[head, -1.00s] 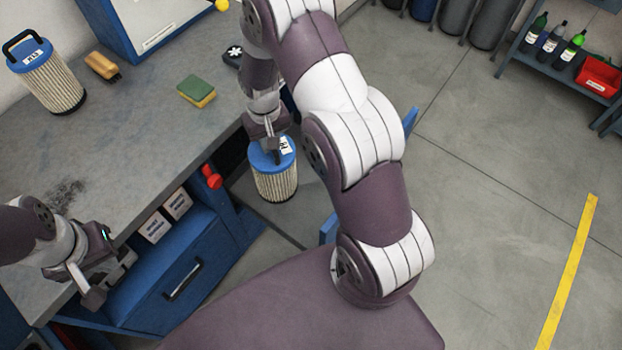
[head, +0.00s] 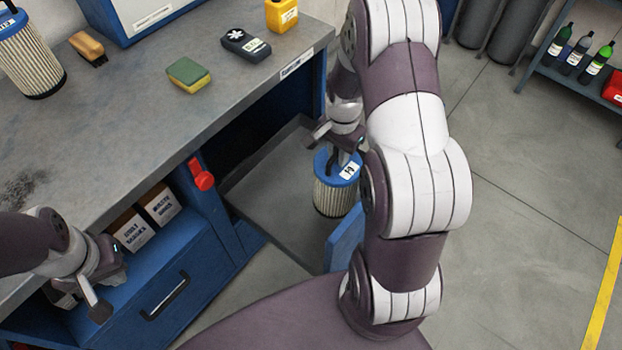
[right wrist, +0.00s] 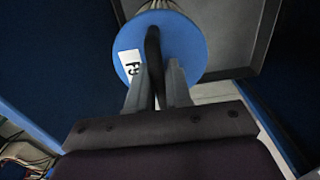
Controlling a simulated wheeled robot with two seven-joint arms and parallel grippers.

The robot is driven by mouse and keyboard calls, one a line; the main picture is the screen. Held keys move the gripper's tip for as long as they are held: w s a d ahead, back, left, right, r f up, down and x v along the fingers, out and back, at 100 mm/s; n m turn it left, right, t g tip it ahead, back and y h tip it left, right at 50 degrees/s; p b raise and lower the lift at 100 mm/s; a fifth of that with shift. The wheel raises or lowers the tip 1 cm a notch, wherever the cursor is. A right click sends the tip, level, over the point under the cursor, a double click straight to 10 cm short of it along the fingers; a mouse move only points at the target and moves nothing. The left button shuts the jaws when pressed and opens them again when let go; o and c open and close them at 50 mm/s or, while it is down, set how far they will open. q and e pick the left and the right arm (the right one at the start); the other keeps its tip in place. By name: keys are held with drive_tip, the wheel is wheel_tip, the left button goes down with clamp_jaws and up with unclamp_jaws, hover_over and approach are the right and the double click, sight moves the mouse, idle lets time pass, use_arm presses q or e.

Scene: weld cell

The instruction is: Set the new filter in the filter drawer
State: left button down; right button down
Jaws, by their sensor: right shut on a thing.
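The new filter (head: 335,193), a pleated cylinder with a blue cap and white label, hangs upright from my right gripper (head: 339,157). In the right wrist view the jaws (right wrist: 156,88) close on the black handle of the filter's blue cap (right wrist: 185,38). A dark grey tray-like surface (head: 270,190) lies low under the bench, left of the filter; I cannot tell if it is the filter drawer. It also shows with a raised rim in the right wrist view (right wrist: 232,40). My left gripper (head: 84,302) is open and empty by a blue drawer (head: 165,300) with a black handle.
On the bench (head: 130,110) are another filter (head: 30,60), a brush (head: 88,47), a sponge (head: 188,73), a black device (head: 245,44) and a yellow container (head: 281,15). A red knob (head: 201,175) and a blue panel (head: 345,237) stand close by.

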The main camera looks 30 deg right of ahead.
drive_tip(key=w+a+f, duration=0.1)
drive_tip(key=w+f, duration=0.9)
drive_tip(key=w, duration=0.1)
drive_tip(key=shift+f, duration=0.25)
drive_tip(key=shift+a+f, duration=0.1)
drive_tip(key=c, duration=1)
unclamp_jaws()
drive_tip(key=shift+f, duration=0.1)
drive_tip(key=shift+c, duration=0.2)
